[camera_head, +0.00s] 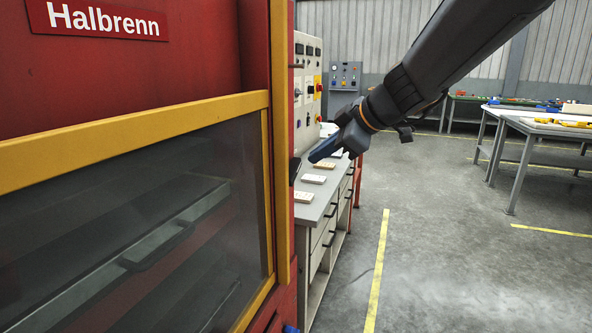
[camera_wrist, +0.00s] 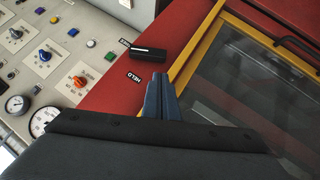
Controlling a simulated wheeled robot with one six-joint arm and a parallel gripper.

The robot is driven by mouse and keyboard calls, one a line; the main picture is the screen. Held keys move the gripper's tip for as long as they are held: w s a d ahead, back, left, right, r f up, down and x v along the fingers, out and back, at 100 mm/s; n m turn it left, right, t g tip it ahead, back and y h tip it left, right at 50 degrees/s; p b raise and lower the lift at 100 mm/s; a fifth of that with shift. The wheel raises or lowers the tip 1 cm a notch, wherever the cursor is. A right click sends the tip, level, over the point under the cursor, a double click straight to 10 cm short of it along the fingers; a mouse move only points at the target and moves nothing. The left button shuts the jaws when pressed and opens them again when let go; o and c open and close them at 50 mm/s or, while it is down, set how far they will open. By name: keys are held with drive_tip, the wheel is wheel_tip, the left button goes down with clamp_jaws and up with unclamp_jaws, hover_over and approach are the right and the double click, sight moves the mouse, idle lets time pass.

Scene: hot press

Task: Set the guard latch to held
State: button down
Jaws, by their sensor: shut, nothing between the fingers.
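The guard latch (camera_wrist: 148,53) is a black bar with a white line, on the red press face in the wrist view. Its left end lies beside a small label (camera_wrist: 124,43) that I cannot read fully. A "HELD" label (camera_wrist: 134,77) sits apart from the bar, just below it in the picture. My gripper (camera_wrist: 160,79) has blue fingers, shut and empty, just below the latch's right end in the picture; whether they touch it I cannot tell. In the head view my gripper (camera_head: 314,158) points at the press's right edge, where the latch is hard to make out.
A yellow-framed guard window (camera_head: 130,225) fills the left of the head view. A grey control panel (camera_wrist: 62,55) with knobs and gauges adjoins the red face. A workbench (camera_head: 311,211) with small blocks stands beyond the press.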

sight(295, 172)
drive_tip(key=p+x, duration=0.2)
drive_tip(key=x, duration=0.8)
idle(0.4)
drive_tip(key=shift+a+f+b, duration=0.1)
drive_tip(key=shift+f+b, duration=0.05)
drive_tip(key=shift+b, duration=0.4)
drive_tip(key=shift+f+b, duration=0.1)
drive_tip(key=shift+b, duration=0.85)
